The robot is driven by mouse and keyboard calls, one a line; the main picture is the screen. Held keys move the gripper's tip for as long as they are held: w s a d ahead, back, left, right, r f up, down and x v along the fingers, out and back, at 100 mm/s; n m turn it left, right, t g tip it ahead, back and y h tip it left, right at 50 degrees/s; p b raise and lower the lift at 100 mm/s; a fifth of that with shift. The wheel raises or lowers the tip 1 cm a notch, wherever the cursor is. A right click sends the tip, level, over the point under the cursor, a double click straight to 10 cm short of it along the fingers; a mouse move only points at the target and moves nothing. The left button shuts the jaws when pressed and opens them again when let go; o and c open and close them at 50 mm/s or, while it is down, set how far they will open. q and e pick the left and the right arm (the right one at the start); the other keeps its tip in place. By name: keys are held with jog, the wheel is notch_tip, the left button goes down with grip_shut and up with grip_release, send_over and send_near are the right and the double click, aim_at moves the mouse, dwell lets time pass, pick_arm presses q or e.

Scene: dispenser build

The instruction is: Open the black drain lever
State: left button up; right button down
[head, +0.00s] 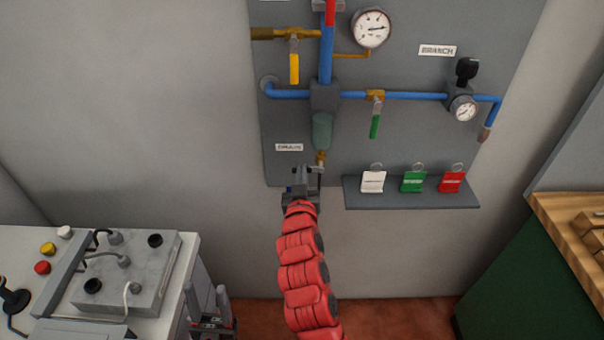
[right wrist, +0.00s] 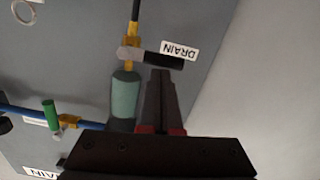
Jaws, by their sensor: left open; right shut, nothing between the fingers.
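The black drain lever (right wrist: 164,61) shows in the right wrist view, lying across the brass drain valve (right wrist: 132,55) beside the DRAIN label (right wrist: 178,50). My right gripper (right wrist: 160,73) is shut and empty, its fingertips close to the lever's side; I cannot tell whether they touch. In the head view my right gripper (head: 306,172) is at the panel below the green bowl (head: 322,132) and hides most of the lever. My left gripper (head: 206,290) is open and empty, low beside the left bench.
The grey panel (head: 410,140) carries blue pipes, gauges, and yellow and green levers. A shelf (head: 410,193) with white, green and red tags juts out right of my right gripper. A bench (head: 180,270) with a grey box is at left, a wood-topped cabinet (head: 560,220) at right.

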jog(key=shift+f, duration=0.15)
notch_tip(320, 180, down, 6)
jog(key=d+n+h+b, duration=0.1)
jog(key=d+n+b, duration=0.1)
jog(key=n, duration=1.4)
jog(key=shift+d+t+b, duration=0.3)
jog(key=shift+d+b, duration=0.05)
jog(key=shift+b, duration=0.35)
jog(key=shift+d+f, duration=0.1)
jog(key=s, duration=1.7)
jog(key=shift+s+a, duration=0.2)
jog(key=shift+a, duration=0.25)
